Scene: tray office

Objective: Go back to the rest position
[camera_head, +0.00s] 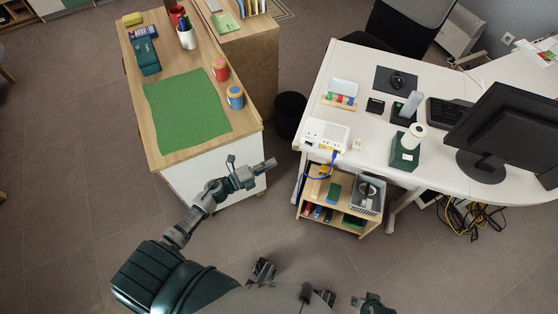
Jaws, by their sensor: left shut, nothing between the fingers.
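My left arm comes in from the lower left and reaches up and right. My left gripper (262,170) is at its end, shut and empty, in front of the white front panel of the wooden table, below its near right corner. I cannot tell the exact gap between them. My right gripper cannot be made out. Dark parts of my own body show along the bottom edge.
The wooden table (160,98) holds a green mat (188,110), two cups and a pen holder. At right, the white desk (455,165) carries a monitor (505,128) and white router (325,134). A low shelf (345,220) stands below. Floor (60,200) is clear at left.

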